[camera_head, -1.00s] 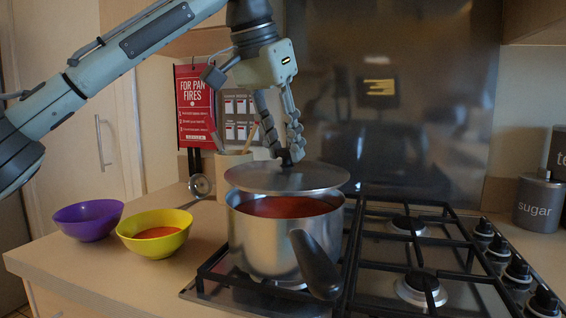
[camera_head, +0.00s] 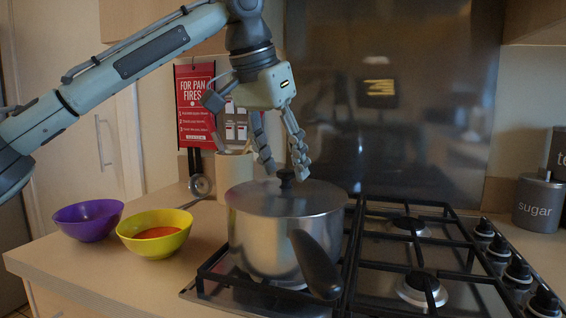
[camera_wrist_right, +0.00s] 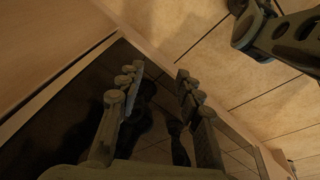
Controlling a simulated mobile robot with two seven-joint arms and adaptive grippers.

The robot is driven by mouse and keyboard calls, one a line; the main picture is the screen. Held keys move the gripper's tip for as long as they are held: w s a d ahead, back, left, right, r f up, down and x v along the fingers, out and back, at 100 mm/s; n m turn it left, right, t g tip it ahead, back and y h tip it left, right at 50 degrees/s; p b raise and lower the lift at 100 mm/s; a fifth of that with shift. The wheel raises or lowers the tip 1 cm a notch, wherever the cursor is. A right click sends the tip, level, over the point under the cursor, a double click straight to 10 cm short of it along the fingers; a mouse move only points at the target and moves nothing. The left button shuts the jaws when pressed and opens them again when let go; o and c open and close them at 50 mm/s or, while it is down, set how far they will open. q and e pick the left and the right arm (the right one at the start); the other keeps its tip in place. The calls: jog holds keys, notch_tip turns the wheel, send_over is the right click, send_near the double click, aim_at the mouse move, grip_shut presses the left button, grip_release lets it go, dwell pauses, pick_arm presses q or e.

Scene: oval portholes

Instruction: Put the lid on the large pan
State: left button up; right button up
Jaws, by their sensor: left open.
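The large pan (camera_head: 272,245) is a silver pot with a black handle (camera_head: 315,265) pointing toward me, standing on the left part of the hob. The silver lid (camera_head: 262,200) lies on top of the pan and covers its opening, with its black knob (camera_head: 286,176) upward. My left gripper (camera_head: 284,172) is just above the lid, its fingers spread on either side of the knob and apart from it. My right gripper (camera_wrist_right: 158,95) shows in the right wrist view with its fingers apart and nothing between them.
A yellow bowl (camera_head: 150,246) with red soup and a purple bowl (camera_head: 85,226) stand on the counter at left. A ladle (camera_head: 200,186) and a utensil pot (camera_head: 228,170) are behind. Free burners (camera_head: 420,288) lie to the right; a sugar tin (camera_head: 538,205) stands further right.

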pick_arm(q)
jog(key=v, duration=1.1)
jog(key=shift+s+r, duration=0.2)
jog(key=shift+r, duration=0.1)
pick_arm(e)
jog(key=shift+d, duration=0.35)
jog(key=shift+w+r, duration=0.15)
jog(key=shift+w, duration=0.1)
